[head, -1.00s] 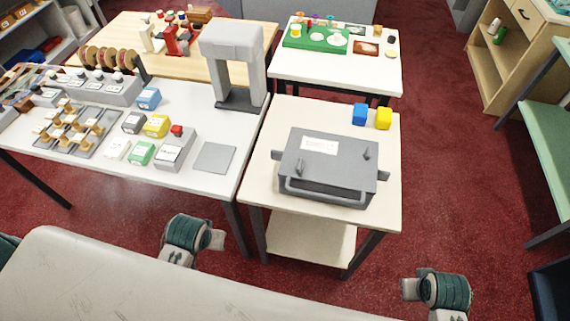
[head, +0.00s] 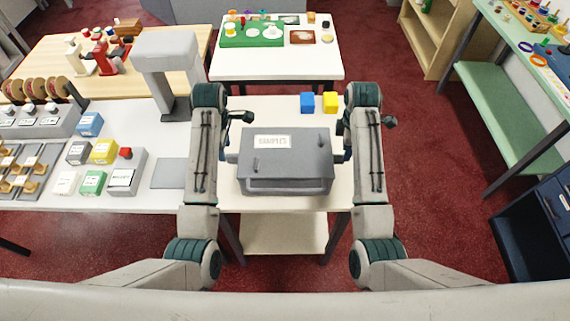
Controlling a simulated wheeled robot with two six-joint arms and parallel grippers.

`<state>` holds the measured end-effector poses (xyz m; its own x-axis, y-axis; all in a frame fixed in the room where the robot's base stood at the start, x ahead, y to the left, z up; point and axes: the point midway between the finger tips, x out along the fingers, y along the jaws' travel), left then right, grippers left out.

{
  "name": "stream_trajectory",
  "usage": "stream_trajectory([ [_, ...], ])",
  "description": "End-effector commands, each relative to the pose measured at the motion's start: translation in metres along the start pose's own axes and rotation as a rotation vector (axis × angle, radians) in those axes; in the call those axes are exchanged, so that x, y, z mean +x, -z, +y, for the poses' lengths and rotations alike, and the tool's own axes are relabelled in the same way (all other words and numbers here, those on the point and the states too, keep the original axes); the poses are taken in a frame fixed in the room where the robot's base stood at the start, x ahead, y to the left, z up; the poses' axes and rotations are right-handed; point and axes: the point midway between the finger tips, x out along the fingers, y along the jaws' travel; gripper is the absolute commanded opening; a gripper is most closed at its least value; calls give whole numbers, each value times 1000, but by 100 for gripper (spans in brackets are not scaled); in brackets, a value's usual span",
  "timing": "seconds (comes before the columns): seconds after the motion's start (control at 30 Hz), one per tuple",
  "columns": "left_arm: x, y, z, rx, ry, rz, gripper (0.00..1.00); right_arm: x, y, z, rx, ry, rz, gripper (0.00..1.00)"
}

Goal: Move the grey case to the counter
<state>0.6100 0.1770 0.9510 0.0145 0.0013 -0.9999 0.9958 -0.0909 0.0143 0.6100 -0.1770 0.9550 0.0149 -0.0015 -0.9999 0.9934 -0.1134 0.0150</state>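The grey case (head: 286,170), with a white label reading "SAMPLES", sits flat on a small cream-topped two-level table (head: 290,203) in the head view. The white counter (head: 90,198) with the swatch items stands to its left. My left gripper (head: 230,138) is at the case's left side and my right gripper (head: 345,138) at its right side, by the side handles. My forearms and wrists largely hide both grippers, so I cannot tell whether the fingers are open or touch the handles.
A blue block (head: 307,103) and a yellow block (head: 330,103) stand behind the case. On the counter, a flat grey square (head: 168,173) lies near the right edge, beside several small boxes and a grey arch-shaped stand (head: 165,50).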

Motion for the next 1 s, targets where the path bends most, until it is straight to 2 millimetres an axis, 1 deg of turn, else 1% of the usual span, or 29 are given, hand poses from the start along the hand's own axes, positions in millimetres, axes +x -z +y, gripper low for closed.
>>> stream_trajectory([
  [0.03,-7,-4,10,-32,6,-2,40,-7,6,8,-42,6,1,40],
  [0.17,-14,-9,20,-85,19,-2,40,-15,13,17,-106,20,0,40],
  [0.47,-16,-10,21,-93,20,-2,40,-16,14,18,-116,21,0,40],
  [0.57,-12,-10,20,-92,20,-2,40,-12,14,18,-115,21,0,40],
  [0.67,-2,-10,20,-92,23,-2,40,-3,14,18,-115,22,0,40],
  [0.77,13,-10,19,-92,24,-2,40,13,14,16,-114,24,0,40],
  [1.0,57,-10,18,-92,23,-2,40,57,14,16,-114,24,0,40],
])
